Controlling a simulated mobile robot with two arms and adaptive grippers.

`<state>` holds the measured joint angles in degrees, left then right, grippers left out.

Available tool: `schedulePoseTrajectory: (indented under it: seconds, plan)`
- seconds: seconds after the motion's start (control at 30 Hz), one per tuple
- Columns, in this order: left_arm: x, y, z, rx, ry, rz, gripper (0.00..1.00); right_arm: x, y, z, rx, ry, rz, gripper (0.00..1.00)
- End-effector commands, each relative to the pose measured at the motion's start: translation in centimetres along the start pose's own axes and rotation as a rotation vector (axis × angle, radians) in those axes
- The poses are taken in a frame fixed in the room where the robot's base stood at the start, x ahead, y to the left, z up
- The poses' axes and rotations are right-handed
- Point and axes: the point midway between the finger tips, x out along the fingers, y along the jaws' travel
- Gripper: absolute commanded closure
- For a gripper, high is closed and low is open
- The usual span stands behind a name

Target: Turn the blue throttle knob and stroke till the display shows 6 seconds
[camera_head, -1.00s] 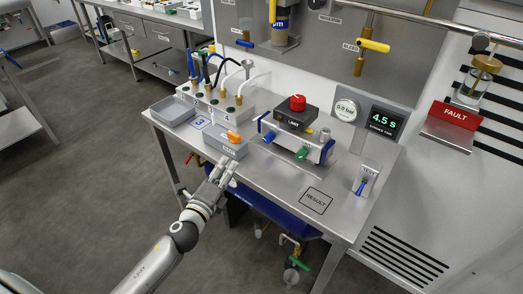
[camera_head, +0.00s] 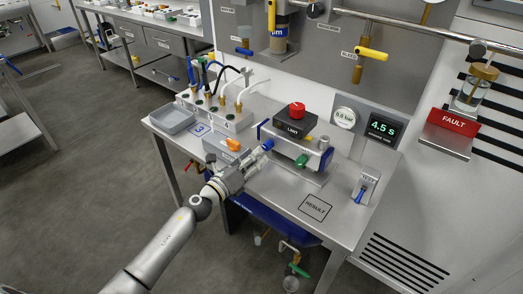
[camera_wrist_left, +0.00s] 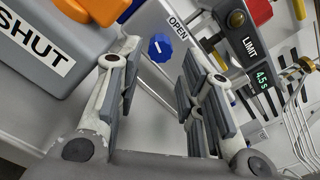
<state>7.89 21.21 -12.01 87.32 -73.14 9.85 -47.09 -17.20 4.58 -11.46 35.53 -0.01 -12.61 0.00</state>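The blue throttle knob (camera_head: 267,145) is on the front left of the grey valve unit (camera_head: 315,160). In the left wrist view the blue knob (camera_wrist_left: 160,48) has a white mark and sits near the word OPEN. My left gripper (camera_head: 256,157) is just in front of the knob. In its wrist view the gripper (camera_wrist_left: 158,70) is open, its fingers spread to either side of the knob; contact cannot be told. The display (camera_head: 382,127) reads 4.5 s, also in the wrist view (camera_wrist_left: 263,79). My right gripper is out of view.
A grey SHUT box (camera_head: 217,148) with an orange handle (camera_head: 233,145) lies close beside the left gripper. The bench by the RESULT square (camera_head: 315,207) is clear.

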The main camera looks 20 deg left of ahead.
Motion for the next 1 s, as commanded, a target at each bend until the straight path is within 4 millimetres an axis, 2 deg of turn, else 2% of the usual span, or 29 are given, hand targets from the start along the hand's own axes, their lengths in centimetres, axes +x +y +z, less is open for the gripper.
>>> schedulePoseTrajectory:
  seconds: [0.1,0.3,0.7,0.97,1.0]
  plan:
    - [1.9,-0.1,0.1,-0.002,-0.001,0.000,0.65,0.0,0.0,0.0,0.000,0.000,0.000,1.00]
    - [3.7,0.0,0.0,-0.003,-0.001,0.000,0.65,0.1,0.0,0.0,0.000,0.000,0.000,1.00]
    - [4.2,0.0,0.0,-0.002,0.000,0.000,0.65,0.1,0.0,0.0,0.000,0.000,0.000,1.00]
    - [4.2,0.0,0.0,-0.002,0.000,0.001,0.98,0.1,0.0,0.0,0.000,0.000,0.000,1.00]
    - [4.2,0.0,0.0,-0.002,0.000,0.001,0.99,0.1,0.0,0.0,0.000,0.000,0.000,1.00]
